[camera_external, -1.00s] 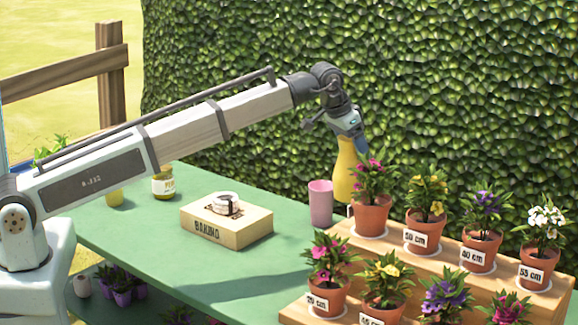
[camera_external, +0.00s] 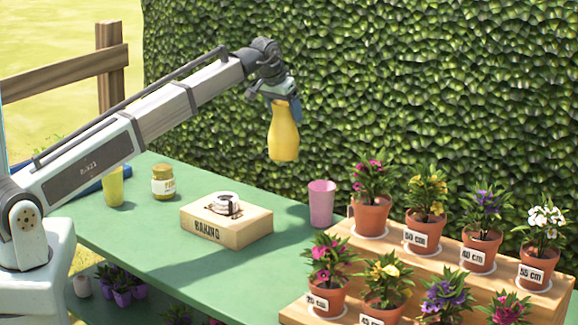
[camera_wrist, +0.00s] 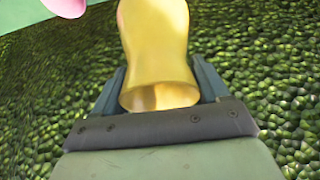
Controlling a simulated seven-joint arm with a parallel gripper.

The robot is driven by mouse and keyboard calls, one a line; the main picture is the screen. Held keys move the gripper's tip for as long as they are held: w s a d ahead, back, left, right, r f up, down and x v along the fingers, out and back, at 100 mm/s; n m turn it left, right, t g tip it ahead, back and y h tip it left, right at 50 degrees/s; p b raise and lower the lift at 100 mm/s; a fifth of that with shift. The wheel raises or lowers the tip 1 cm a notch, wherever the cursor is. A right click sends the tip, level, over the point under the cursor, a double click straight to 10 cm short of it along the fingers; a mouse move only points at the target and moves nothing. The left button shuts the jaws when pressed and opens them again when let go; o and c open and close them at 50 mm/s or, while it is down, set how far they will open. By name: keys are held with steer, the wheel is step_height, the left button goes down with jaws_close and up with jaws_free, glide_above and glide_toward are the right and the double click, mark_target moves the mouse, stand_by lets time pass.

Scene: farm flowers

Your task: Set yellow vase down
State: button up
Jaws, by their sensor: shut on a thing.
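The yellow vase (camera_external: 284,137) hangs upright in the air, clear of the green table (camera_external: 190,255), in front of the hedge. My gripper (camera_external: 284,99) points down and is shut on the vase near its top. In the wrist view, the vase (camera_wrist: 157,40) sits between the two fingers of my gripper (camera_wrist: 160,88), with its open mouth nearest the camera. The vase's base is out of the wrist view.
A pink cup (camera_external: 321,204) stands on the table, right of and below the vase. A wooden box (camera_external: 228,232) is at the table's middle. A yellow cup (camera_external: 113,187) and a jar (camera_external: 164,182) stand at the left. Potted flowers fill a stepped wooden stand (camera_external: 400,255) at the right.

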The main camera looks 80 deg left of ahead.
steer(key=s+a+n+g+y, duration=0.1)
steer(key=s+a+n, duration=0.2)
steer(key=s+a, duration=0.85)
steer(key=s+a+n+g, duration=0.1)
steer(key=s+a+n, duration=0.1)
steer(key=s+a, duration=0.95)
step_height(320, 180, down, 15)
steer(key=s+d, duration=0.2)
steer(key=shift+s, duration=0.35)
steer(key=o, duration=1.7)
steer(key=shift+d+f, duration=0.1)
steer(key=shift+f, duration=0.05)
steer(key=shift+o, duration=0.2)
steer(key=v, duration=1.2)
